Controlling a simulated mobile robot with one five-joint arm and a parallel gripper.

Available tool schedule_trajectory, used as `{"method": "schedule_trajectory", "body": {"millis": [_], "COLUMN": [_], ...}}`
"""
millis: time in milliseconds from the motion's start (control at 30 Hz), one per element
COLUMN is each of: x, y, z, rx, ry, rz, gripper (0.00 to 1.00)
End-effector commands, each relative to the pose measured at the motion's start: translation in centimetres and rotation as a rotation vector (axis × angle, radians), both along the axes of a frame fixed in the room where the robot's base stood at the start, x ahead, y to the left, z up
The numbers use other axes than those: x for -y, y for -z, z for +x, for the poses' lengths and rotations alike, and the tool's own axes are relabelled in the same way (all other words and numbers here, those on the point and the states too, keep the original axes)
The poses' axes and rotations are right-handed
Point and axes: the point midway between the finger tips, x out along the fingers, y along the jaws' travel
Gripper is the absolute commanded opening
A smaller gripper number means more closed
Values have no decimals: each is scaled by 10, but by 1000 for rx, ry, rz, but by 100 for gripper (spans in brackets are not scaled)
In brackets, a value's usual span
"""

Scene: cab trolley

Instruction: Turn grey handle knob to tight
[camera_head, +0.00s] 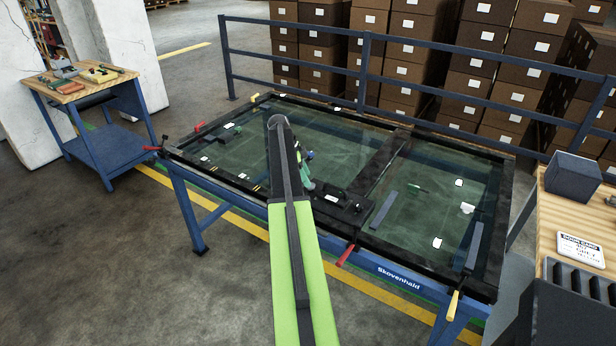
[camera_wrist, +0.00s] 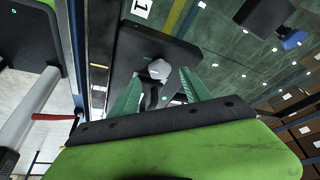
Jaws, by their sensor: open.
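The grey handle knob (camera_wrist: 160,69) shows in the wrist view as a pale rounded grip with a dark stem. It sits on a black block (camera_wrist: 178,52) with a white label marked 1. My gripper (camera_wrist: 160,76) is open, its two green fingers on either side of the knob. Contact cannot be told, but gaps show beside the knob. In the head view my arm reaches over the glass panel, and my gripper (camera_head: 307,182) is small beside a black block (camera_head: 342,207). The knob cannot be made out there.
The dark-framed glass panel lies on a blue trolley (camera_head: 400,277). A red lever (camera_head: 346,255) and a yellow lever (camera_head: 453,305) stick out at its front edge. Another black block with a blue knob (camera_wrist: 293,39) shows in the wrist view.

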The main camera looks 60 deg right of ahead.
Motion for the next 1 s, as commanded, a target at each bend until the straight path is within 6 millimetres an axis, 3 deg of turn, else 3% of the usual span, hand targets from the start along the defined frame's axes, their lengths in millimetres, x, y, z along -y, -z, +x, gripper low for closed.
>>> {"method": "schedule_trajectory", "body": {"millis": [33,500,633,1000], "x": [-3,-27,-30,-31], "y": [-22,-125,-135,-132], "z": [4,39,44,45], "rx": [0,1,0,0], "ry": [-1,1,0,1], "rz": [0,-1,0,0], "gripper": [56,56,56,56]}}
